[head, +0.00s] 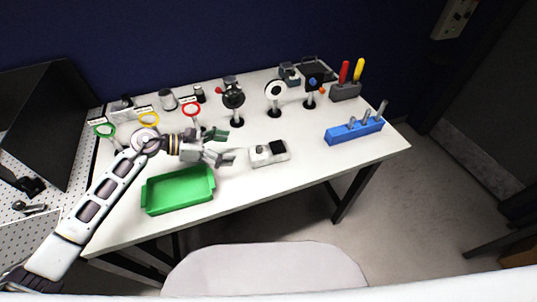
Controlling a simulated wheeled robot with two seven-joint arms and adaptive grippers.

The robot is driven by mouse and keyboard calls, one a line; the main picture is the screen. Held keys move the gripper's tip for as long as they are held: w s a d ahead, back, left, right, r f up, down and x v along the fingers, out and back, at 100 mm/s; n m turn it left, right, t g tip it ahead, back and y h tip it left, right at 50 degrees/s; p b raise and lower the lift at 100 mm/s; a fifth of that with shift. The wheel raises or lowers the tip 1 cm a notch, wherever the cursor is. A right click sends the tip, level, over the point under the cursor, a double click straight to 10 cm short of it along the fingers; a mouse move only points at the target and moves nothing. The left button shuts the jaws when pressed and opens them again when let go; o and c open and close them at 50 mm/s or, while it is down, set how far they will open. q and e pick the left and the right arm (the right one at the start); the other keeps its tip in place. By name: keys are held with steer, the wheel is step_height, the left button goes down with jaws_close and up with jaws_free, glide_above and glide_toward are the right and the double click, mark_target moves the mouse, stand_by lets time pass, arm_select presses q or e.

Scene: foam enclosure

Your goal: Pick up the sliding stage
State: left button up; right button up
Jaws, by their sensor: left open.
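What looks like the sliding stage (261,155), a small light-grey block with a black square part on its right, lies on the white table near the front edge. My left gripper (229,146) is open and empty just to the left of it. Its fingers point right toward the stage, with a small gap between them and it. The stage's left end is in plain view. My right gripper does not show in the head view.
A green tray (180,206) sits below my left gripper. Black post-mounted optics (234,97), a blue holder (354,131) and a screwdriver stand (345,92) occupy the back and right. Coloured rings (148,118) stand at left.

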mark_target(265, 151)
arm_select(q)
steer(key=shift+w+f+b, duration=0.45)
steer(key=shift+w+f, duration=0.05)
steer(key=shift+f, duration=0.25)
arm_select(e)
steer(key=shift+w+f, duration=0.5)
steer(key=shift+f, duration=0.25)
arm_select(q)
steer(key=shift+s, duration=0.1)
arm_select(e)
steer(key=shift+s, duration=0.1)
arm_select(q)
steer(key=shift+p+x, duration=0.45)
steer(key=shift+x, duration=1.05)
steer(key=shift+p+x, duration=0.5)
steer(key=shift+x, duration=2.3)
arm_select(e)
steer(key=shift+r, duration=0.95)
arm_select(q)
steer(key=shift+d, duration=0.15)
steer(key=shift+d+f+p, duration=0.25)
steer(key=shift+d+p, duration=0.1)
steer(key=shift+d, duration=0.3)
steer(key=shift+d+f+p, duration=0.25)
steer(key=shift+d+p, duration=0.1)
steer(key=shift+d, duration=0.35)
steer(key=shift+x, duration=1.1)
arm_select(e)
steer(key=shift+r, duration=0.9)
